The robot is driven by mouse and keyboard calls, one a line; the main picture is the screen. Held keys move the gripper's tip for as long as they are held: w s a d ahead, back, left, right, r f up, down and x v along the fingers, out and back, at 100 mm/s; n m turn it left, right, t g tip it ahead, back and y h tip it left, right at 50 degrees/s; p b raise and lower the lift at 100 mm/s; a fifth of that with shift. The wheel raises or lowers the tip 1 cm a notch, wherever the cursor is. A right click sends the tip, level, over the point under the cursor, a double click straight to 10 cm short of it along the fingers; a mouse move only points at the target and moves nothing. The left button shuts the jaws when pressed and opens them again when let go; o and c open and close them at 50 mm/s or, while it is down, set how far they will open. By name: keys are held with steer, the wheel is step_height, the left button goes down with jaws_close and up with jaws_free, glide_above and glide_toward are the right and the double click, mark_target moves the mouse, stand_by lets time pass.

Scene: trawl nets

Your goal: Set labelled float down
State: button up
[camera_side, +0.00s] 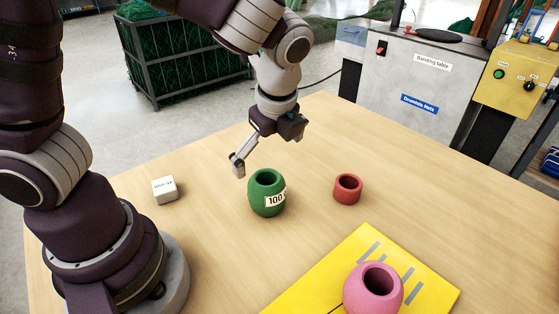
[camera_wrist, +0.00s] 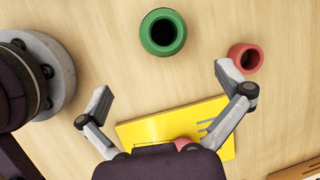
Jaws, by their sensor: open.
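The labelled float is a green barrel-shaped float (camera_side: 260,202) with a hole in its top and a white label that reads "100". It stands upright on the wooden table. It also shows in the wrist view (camera_wrist: 163,51), at the top centre, beyond my fingertips. My gripper (camera_side: 240,166) is above the table, up and to the left of the green float in the side view. In the wrist view my gripper (camera_wrist: 164,82) has its fingers spread wide with nothing between them. Only one finger shows clearly in the side view. The float's label is not visible in the wrist view.
A small red float (camera_side: 347,198) stands right of the green one. A yellow board (camera_side: 345,262) with grey marks lies in front, with a pink float (camera_side: 365,298) on it. A white lettered block (camera_side: 165,191) sits at left. The table (camera_side: 420,190) is clear at right.

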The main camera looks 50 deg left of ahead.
steer(key=s+a+r+n+t+h, duration=0.3)
steer(key=s+r+n, duration=0.3)
steer(key=n, duration=1.2)
steer(key=shift+s+a+r+t, duration=0.4)
steer(key=shift+s+t, duration=0.1)
steer(key=shift+s, duration=0.25)
